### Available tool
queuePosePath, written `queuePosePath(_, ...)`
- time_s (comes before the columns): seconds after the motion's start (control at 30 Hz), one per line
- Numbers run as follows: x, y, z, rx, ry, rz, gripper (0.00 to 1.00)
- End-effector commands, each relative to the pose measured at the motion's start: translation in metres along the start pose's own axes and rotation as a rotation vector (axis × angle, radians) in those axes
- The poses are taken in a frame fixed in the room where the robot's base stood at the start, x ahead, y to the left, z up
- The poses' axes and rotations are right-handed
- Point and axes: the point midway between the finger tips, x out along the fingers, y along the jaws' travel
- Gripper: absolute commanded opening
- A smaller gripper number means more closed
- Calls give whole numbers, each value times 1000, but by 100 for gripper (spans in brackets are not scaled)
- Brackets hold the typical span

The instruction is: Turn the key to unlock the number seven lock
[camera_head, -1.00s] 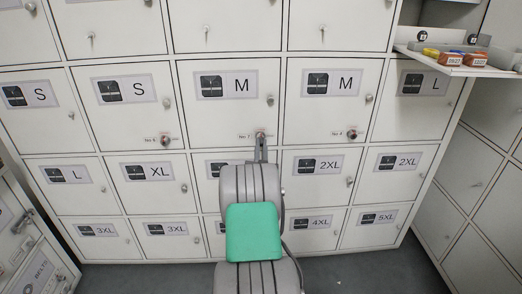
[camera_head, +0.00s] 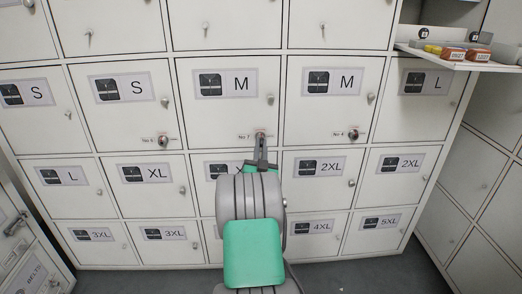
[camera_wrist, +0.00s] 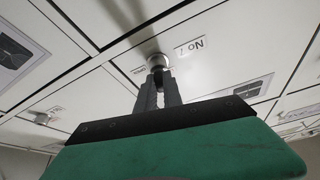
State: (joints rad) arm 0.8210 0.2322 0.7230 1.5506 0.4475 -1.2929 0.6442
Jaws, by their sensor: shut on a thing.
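The number seven lock (camera_wrist: 152,60) is a round metal cylinder at the bottom of a white locker door marked M (camera_head: 228,100). A "No 7" label (camera_wrist: 190,47) sits beside it. My gripper (camera_head: 261,137) is at this lock, its two dark fingers pointing at it. In the wrist view the gripper (camera_wrist: 158,75) is shut on a small piece at the lock's face, which I take to be the key. The fingers hide most of the key, so I cannot tell its turn angle. The door is shut.
A shelf (camera_head: 455,61) with small orange and yellow items juts out at the upper right. Grey floor (camera_head: 400,270) shows below the lockers.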

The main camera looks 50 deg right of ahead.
Motion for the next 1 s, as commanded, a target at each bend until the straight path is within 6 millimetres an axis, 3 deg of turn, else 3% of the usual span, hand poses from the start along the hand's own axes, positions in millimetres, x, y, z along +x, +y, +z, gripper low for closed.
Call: queuePosePath(1.0,-1,-1,2,71,-1,27,0)
